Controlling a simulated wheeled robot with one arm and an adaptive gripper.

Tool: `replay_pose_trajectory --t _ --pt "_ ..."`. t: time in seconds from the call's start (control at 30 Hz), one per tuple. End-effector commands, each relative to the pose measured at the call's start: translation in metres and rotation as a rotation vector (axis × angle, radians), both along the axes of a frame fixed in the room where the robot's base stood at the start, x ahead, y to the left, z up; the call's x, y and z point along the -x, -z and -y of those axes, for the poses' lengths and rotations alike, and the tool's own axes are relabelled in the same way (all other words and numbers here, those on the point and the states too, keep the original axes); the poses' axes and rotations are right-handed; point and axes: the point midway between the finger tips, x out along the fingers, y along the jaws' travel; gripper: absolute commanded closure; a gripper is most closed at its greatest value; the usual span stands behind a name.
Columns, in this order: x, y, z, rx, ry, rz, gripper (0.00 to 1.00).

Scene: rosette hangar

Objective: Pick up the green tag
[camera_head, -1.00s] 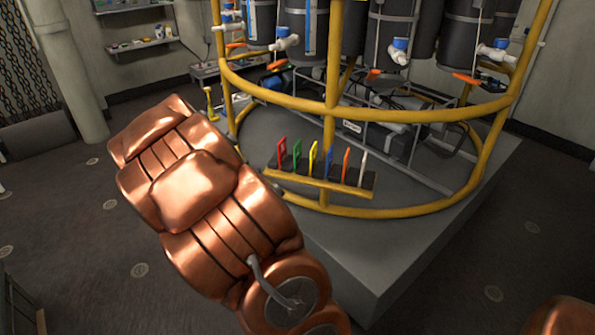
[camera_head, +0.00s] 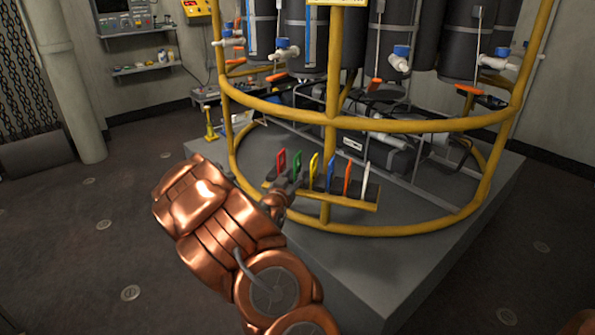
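The green tag (camera_head: 296,166) stands upright in a dark holder on a yellow bar at the front of the rosette frame. It is between the red tag (camera_head: 281,162) on its left and the yellow tag (camera_head: 313,167) on its right. My gripper (camera_head: 287,186) is at the end of my copper arm, just below and in front of the red and green tags. It is small, dark and partly hidden by the arm. I cannot tell whether it touches a tag or whether its fingers are open.
Blue (camera_head: 330,172), orange (camera_head: 347,178) and white (camera_head: 365,180) tags stand in the same row to the right. The yellow ring frame (camera_head: 390,125) curves above and around the row. The grey plinth (camera_head: 370,262) in front is bare. Shelves (camera_head: 140,70) stand at the back left.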

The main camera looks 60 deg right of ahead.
Motion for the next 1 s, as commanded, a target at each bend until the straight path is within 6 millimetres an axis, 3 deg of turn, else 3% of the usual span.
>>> replay_pose_trajectory --t 0.53,0.93,1.0 --pt "-0.013 0.0 0.043 -0.001 0.001 -0.001 0.62" --pt "-0.015 -0.001 0.049 -0.001 0.0 -0.001 0.62" --pt "-0.015 -0.001 0.049 -0.002 0.0 -0.001 0.68"
